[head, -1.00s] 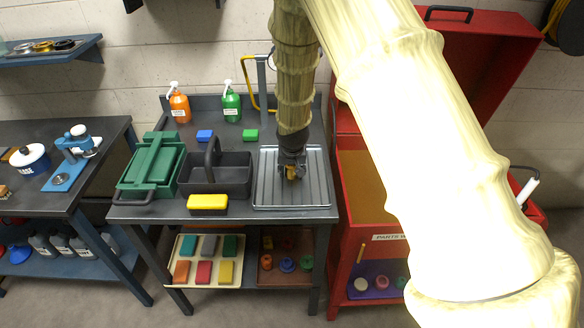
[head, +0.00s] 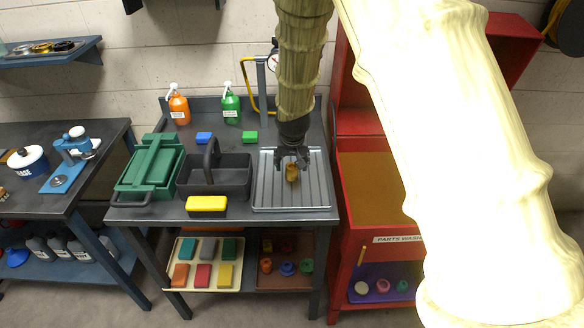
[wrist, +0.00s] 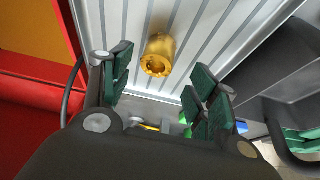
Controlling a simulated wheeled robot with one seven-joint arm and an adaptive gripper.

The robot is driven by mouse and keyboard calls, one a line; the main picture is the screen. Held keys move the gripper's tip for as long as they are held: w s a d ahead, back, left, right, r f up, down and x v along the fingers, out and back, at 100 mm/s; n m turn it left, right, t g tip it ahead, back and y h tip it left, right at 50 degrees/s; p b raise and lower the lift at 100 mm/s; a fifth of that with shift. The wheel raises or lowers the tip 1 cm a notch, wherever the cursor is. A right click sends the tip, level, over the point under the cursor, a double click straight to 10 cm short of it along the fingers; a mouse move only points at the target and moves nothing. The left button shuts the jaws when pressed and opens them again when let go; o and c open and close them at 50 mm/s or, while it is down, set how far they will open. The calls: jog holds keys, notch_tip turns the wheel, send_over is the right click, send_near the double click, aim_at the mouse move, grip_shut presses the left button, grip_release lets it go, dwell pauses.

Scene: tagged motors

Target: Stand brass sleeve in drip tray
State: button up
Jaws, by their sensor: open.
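The brass sleeve (head: 291,173) stands upright on the ribbed metal drip tray (head: 262,196). In the wrist view the sleeve (wrist: 158,56) shows its toothed, hollow end, and the tray (wrist: 215,22) lies around it. My gripper (head: 292,160) is just above the sleeve in the head view. In the wrist view my gripper (wrist: 160,88) has its green-padded fingers spread wide, with nothing between them touching the sleeve.
A black caddy (head: 232,178) and a yellow block (head: 206,205) are left of the tray. A green toolbox (head: 150,170) is farther left. The red parts washer (head: 372,190) stands close on the right. Spray bottles stand at the back.

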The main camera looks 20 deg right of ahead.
jog(key=b+v, duration=0.1)
jog(key=v, duration=0.5)
jog(key=shift+s+d+r, duration=0.1)
jog(key=shift+s+r, duration=0.05)
dwell(0.3)
